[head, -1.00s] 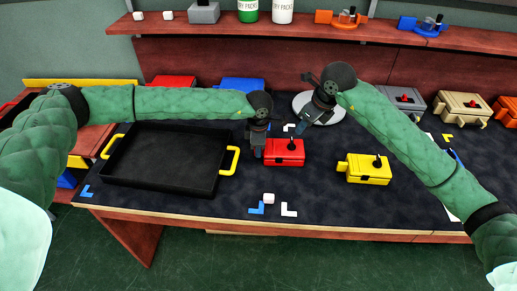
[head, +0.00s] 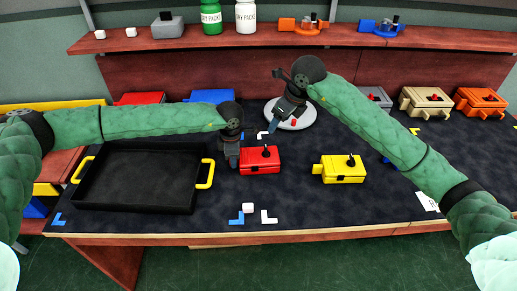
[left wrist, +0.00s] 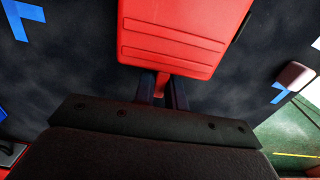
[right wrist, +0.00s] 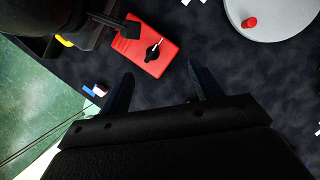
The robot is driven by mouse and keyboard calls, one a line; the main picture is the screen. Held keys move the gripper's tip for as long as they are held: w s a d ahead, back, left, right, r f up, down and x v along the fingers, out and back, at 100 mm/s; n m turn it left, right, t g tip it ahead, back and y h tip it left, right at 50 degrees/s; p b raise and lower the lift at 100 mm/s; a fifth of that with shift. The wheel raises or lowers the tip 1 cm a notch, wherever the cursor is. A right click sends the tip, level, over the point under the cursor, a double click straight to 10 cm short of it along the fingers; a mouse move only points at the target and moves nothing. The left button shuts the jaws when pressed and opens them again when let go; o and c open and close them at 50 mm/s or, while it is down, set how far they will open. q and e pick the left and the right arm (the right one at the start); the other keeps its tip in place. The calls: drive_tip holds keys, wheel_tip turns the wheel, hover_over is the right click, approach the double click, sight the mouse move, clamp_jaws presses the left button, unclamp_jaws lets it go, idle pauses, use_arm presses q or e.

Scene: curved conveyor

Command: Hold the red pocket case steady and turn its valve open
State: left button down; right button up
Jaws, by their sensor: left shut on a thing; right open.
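The red pocket case (head: 260,161) sits on the dark worktop, with a black valve knob (head: 266,151) on its top. My left gripper (head: 232,161) is at the case's left end. In the left wrist view it is shut on a narrow red tab (left wrist: 162,84) sticking out from the case (left wrist: 180,35). My right gripper (head: 273,127) is above and behind the case, apart from it. In the right wrist view its fingers (right wrist: 160,75) are open and empty. The case (right wrist: 150,48) lies beyond them at upper left, its knob (right wrist: 152,53) showing a pale marking.
A black tray (head: 140,205) with yellow handles stands left of the case. A yellow case (head: 343,169) stands to the right. A pale round plate (head: 304,122) with a small red piece lies behind. A white cube (head: 248,208) and corner marks lie near the front edge.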

drive_tip(key=w, duration=0.1)
drive_tip(key=n+g+y, duration=0.1)
drive_tip(key=n+g, duration=0.2)
drive_tip(key=n, duration=0.6)
approach(269, 153)
drive_tip(key=x, duration=0.3)
drive_tip(key=a+x, duration=0.1)
drive_tip(key=x, duration=0.2)
drive_tip(key=shift+w+a+f, duration=0.15)
drive_tip(key=shift+a, duration=0.05)
drive_tip(key=c, duration=1)
drive_tip(key=shift+m, duration=0.3)
